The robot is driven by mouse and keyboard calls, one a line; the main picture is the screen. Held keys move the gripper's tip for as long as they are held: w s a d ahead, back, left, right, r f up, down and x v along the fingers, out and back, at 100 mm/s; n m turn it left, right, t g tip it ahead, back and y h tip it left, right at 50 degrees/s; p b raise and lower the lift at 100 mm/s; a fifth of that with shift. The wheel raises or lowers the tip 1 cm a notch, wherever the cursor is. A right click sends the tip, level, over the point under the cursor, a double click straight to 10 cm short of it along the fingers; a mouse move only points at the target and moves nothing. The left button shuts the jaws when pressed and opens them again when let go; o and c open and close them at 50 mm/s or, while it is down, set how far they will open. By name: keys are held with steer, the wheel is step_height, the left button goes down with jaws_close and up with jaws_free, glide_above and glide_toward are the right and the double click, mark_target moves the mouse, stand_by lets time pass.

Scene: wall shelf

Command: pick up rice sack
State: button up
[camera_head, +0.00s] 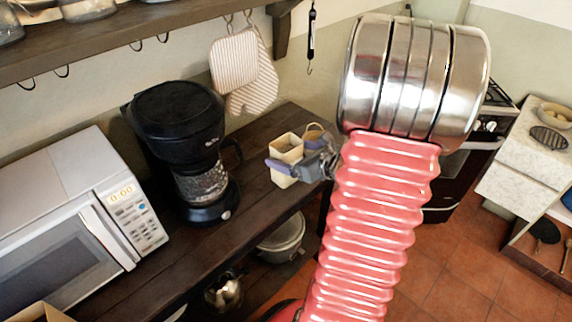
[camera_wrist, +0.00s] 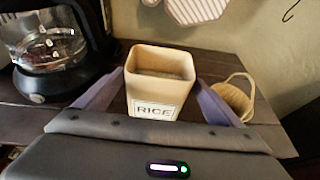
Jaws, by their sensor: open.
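The rice sack shows as a cream, square, open-topped container with a RICE label (camera_wrist: 155,108), upright on the dark wooden counter. In the head view the container (camera_head: 284,176) stands near the counter's front edge, right of the coffee maker. My gripper (camera_wrist: 160,88) is open, with one purple finger on each side of the container. I cannot tell whether either finger touches it. In the head view my gripper (camera_head: 291,151) reaches in from the right at the container's upper part. My arm hides part of the scene to the right.
A small woven basket (camera_wrist: 234,98) stands close to the right finger. A black coffee maker (camera_head: 190,150) and a white microwave (camera_head: 75,225) stand to the left. A wall shelf (camera_head: 130,40) with hooks and hanging oven mitts (camera_head: 235,62) is above the counter.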

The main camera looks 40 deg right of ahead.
mark_target(280, 151)
steer(key=shift+x, duration=2.6)
steer(key=shift+a+r, duration=0.1)
steer(key=shift+a, duration=0.05)
steer(key=shift+c, duration=0.4)
steer(key=c, duration=1.4)
